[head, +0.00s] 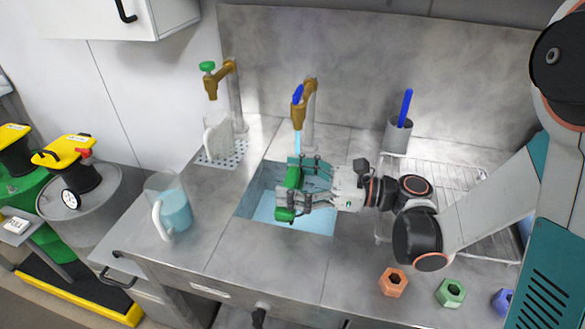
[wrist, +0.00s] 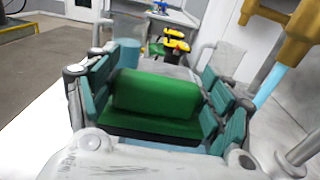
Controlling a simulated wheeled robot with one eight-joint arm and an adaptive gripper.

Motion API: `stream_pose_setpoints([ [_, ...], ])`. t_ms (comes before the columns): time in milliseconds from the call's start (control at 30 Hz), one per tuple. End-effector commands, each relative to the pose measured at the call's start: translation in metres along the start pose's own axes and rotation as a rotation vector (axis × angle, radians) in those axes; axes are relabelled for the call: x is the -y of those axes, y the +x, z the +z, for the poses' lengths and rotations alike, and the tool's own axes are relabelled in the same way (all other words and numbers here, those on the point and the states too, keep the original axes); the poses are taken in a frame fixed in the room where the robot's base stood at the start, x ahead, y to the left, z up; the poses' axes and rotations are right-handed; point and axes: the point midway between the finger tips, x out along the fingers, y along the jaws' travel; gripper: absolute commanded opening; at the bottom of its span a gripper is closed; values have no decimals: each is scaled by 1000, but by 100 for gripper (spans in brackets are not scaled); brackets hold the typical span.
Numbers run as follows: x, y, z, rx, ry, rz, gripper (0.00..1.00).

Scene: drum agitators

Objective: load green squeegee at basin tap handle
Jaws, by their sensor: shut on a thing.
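My gripper (head: 296,188) is over the basin (head: 262,190), shut on the green squeegee (wrist: 155,92). In the wrist view the squeegee is a green block with a dark lower edge, lying across between the teal finger pads. In the head view the fingers hide part of it. The basin tap (head: 309,100) is brown and stands behind the gripper. Its handle (head: 298,94) is blue, and a light blue stream falls from its spout. In the wrist view the tap (wrist: 285,35) is at the upper right, apart from the squeegee.
A second tap (head: 225,75) with a green handle stands left, above a clear jug (head: 218,138). A jug of blue liquid (head: 174,208) stands at the counter's left. A grey holder (head: 397,138) with a blue stick and a wire rack (head: 455,178) are right. Several coloured nuts lie in front.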

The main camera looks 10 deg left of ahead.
Motion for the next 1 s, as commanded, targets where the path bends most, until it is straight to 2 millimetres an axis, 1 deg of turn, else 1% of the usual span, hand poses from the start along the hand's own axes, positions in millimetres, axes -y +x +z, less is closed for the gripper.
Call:
stream_pose_setpoints([
  [467,-1,0,1,0,0,0,43],
  [1000,-37,-6,32,0,0,0,43],
])
